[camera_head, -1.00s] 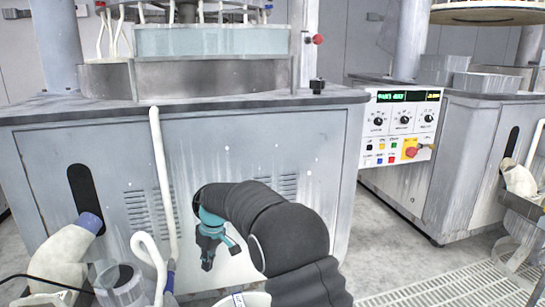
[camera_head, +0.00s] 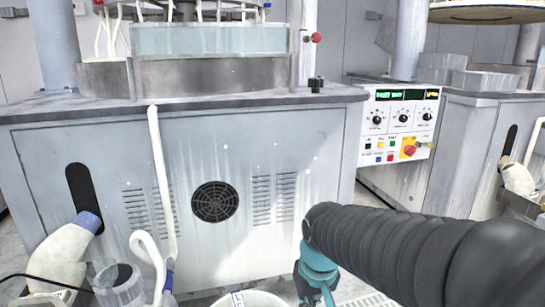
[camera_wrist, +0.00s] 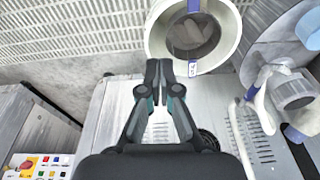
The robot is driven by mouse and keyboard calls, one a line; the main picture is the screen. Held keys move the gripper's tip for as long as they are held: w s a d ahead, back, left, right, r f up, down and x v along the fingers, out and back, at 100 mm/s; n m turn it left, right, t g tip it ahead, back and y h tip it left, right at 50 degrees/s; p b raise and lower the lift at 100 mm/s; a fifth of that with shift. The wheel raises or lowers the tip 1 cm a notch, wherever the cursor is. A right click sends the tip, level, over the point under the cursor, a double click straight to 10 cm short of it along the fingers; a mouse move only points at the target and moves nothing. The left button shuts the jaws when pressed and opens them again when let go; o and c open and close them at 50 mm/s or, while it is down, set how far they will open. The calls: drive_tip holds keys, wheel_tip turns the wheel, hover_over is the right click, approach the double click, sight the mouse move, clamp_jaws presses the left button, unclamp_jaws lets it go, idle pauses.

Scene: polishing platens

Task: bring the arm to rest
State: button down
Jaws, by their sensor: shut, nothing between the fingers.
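My gripper (camera_wrist: 166,72) shows in the wrist view with its two dark fingers close together and nothing between them. In the head view, the teal and black gripper body (camera_head: 317,268) hangs below my black sleeved arm at the lower right, in front of the machine. Its fingertips are at or below the bottom edge there, partly hidden. My arm reaches in from the right edge.
A polishing machine cabinet (camera_head: 100,160) with a round vent (camera_head: 215,201) stands ahead. A white bucket (camera_wrist: 158,40) is just beyond the fingertips in the wrist view. A control panel (camera_head: 401,125) is at right. White hoses (camera_head: 163,175) and a pale pipe (camera_head: 62,255) are at left.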

drive_tip(key=s+d+r+m+t, duration=0.2)
drive_tip(key=s+d+r+t, duration=0.1)
drive_tip(key=s+d, duration=0.5)
drive_tip(key=shift+s+d+r+m+t+h, duration=0.35)
drive_tip(key=shift+s+r, duration=0.35)
drive_tip(key=shift+s, duration=1.1)
